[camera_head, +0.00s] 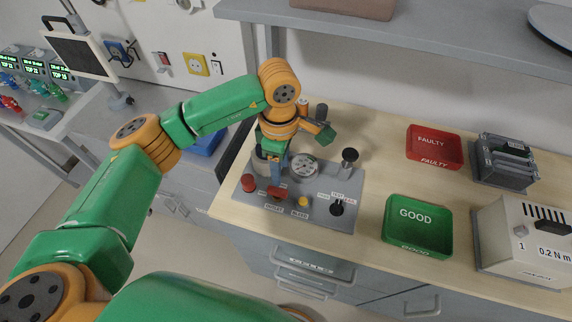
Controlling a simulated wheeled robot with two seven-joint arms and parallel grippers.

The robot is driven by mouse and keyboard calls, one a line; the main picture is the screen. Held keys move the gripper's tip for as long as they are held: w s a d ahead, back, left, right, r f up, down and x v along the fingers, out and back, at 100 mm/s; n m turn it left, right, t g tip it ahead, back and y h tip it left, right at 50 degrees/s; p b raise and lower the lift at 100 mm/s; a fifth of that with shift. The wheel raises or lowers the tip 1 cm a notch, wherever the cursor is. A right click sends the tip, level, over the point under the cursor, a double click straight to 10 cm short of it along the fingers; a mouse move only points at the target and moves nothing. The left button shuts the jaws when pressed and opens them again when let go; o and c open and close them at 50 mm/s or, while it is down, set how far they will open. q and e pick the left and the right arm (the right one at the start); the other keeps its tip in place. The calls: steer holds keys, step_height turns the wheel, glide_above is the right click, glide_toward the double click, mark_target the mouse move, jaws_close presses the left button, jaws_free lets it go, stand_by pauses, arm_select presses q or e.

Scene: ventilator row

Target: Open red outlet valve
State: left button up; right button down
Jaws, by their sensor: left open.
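The grey test panel (318,222) lies on the wooden bench top, with a round gauge and several controls. The red outlet valve handle (277,192) is on its front left part, behind a label that seems to read OUTLET. A red round knob (249,182) stands to its left, and a yellow one (303,201) to its right. My left gripper (274,172) points down just behind the red handle. It is open, but its fingers are partly hidden by the wrist, and I cannot tell whether they touch the handle.
A black knob (337,208) and an upright black-topped post (349,158) stand at the panel's right. Further right are a green GOOD tray (418,245), a red FAULTY tray (435,163) and a white device (524,240). A shelf (440,52) hangs above.

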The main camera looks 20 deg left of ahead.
mark_target(279, 190)
arm_select(q)
steer(key=s+f, duration=0.1)
steer(key=s+f+p, duration=0.1)
steer(key=f, duration=0.1)
steer(key=s+f, duration=0.1)
steer(key=shift+f+p, duration=0.25)
steer(key=shift+p, duration=0.05)
steer(key=shift+w+f, duration=0.3)
steer(key=shift+w+d+f, duration=0.1)
steer(key=shift+w+f, duration=0.05)
steer(key=shift+w, duration=0.2)
steer(key=shift+c, duration=0.2)
steer(key=shift+s, duration=0.2)
jaws_close()
arm_select(e)
steer(key=shift+s+r, duration=1)
steer(key=shift+r, duration=0.05)
